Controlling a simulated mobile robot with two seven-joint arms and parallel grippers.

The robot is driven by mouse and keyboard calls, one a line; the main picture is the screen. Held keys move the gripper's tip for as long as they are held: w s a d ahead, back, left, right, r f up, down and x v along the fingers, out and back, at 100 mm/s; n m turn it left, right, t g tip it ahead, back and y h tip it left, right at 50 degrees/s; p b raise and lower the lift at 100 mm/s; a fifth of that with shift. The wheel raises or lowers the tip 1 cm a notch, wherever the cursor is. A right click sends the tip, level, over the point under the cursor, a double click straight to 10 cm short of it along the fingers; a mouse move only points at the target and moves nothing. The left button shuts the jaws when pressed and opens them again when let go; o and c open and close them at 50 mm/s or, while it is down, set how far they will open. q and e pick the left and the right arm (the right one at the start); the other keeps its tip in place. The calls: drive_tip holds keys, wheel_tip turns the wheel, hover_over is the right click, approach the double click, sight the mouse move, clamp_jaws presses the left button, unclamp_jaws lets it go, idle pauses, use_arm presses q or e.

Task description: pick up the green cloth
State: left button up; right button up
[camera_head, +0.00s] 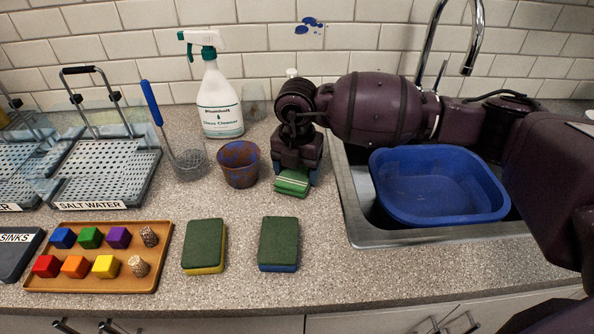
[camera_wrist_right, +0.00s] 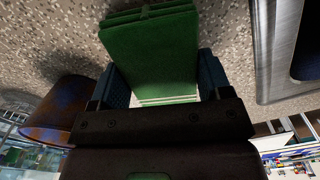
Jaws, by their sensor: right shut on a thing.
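The green cloth (camera_head: 292,182) is folded, with pale stripes, and sits on or just above the counter left of the sink. My right gripper (camera_head: 297,167) points down from above and is shut on it. In the right wrist view the cloth (camera_wrist_right: 152,55) lies between the two blue fingers of the gripper (camera_wrist_right: 163,83). I cannot tell whether the cloth touches the counter. My left gripper is not in view.
A rusty blue cup (camera_head: 239,164) stands close left of the gripper. The blue basin (camera_head: 437,205) sits in the sink to the right. Two sponges (camera_head: 203,246) (camera_head: 278,244) lie in front, and a spray bottle (camera_head: 219,100) stands behind. Bare counter lies between the cloth and the sponges.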

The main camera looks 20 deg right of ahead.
wheel_tip(320, 180, up, 20)
drive_tip(key=p, duration=0.2)
drive_tip(key=m, duration=3.5)
hover_over(300, 176)
wheel_tip(300, 176, down, 4)
drive_tip(key=s+d+f+n, duration=0.1)
drive_tip(key=s+f+n, duration=0.1)
drive_tip(key=f, duration=0.2)
drive_tip(key=s+d+f+n, duration=0.1)
drive_tip(key=s+f+n, duration=0.1)
drive_tip(key=s+f, duration=0.1)
drive_tip(key=s+d+f+n, duration=0.2)
drive_tip(key=s+f, duration=0.1)
drive_tip(key=f, duration=0.3)
drive_tip(key=shift+s+n, duration=0.1)
drive_tip(key=shift+n, duration=0.3)
drive_tip(key=shift+a, duration=0.1)
